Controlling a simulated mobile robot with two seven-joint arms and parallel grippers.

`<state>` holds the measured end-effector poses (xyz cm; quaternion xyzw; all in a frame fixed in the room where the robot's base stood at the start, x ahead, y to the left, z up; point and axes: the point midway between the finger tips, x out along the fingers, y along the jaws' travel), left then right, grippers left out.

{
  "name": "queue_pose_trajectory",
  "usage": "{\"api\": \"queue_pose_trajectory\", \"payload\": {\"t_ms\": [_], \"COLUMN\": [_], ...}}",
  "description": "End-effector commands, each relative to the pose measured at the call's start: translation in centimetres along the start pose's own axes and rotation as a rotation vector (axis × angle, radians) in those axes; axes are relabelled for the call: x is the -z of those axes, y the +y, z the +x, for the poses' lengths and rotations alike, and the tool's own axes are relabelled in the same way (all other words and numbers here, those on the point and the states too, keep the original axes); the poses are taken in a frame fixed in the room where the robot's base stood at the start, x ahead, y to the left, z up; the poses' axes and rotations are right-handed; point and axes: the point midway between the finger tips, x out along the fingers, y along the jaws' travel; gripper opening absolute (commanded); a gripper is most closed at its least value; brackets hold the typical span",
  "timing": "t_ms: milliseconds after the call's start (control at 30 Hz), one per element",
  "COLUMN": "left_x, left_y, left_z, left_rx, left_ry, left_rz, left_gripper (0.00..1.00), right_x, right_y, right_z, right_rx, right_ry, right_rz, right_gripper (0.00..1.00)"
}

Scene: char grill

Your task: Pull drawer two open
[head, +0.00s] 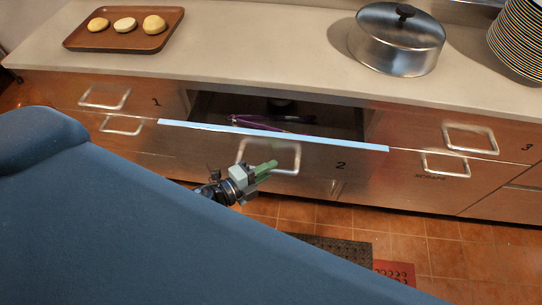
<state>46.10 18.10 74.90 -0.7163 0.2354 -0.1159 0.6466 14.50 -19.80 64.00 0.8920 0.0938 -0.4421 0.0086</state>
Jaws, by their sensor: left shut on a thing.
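Drawer two (315,165), a metal front marked "2", stands partly open in the head view, with its inside showing behind a pale blue top edge. Its square handle (298,157) is on the left part of the front. My left gripper (265,170), with green fingers, is at the lower part of this handle, shut on it. The exact contact is small and hard to see. A purple-handled utensil (245,122) lies inside the drawer. My right gripper is not in view.
Drawer one (130,97) at left and drawer three (500,140) at right are shut. The counter above holds a brown tray (75,42) with buns, a lidded metal pot (395,50) and stacked plates (520,45). A dark mat (335,252) lies on the tiled floor.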

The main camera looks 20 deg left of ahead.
Motion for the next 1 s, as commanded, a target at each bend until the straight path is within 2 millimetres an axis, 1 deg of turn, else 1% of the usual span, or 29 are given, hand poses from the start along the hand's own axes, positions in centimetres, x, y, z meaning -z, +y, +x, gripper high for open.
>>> {"api": "queue_pose_trajectory", "payload": {"t_ms": [33,200,300,500,733,1000], "left_x": [1.1,4.2,5.9,8.8,10.7,11.5], "left_y": [0.4,1.4,1.9,2.7,3.1,3.2], "left_z": [-1.1,-4.2,-5.9,-8.8,-10.8,-11.5], "left_rx": [-0.003,-0.004,-0.004,-0.004,-0.002,0.000], "left_ry": [0.000,0.000,-0.001,-0.001,-0.001,0.001], "left_rz": [-0.007,-0.008,-0.008,-0.007,-0.003,0.000], "left_gripper": [0.00,0.00,0.00,0.00,0.00,0.00], "right_x": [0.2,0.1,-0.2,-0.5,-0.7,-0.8], "right_y": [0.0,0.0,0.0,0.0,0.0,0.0], "right_z": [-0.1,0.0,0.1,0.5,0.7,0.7], "right_rx": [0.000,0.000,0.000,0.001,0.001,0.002], "right_ry": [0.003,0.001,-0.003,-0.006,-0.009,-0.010], "right_rz": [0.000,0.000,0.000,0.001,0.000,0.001], "right_gripper": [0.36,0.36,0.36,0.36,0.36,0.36]}}
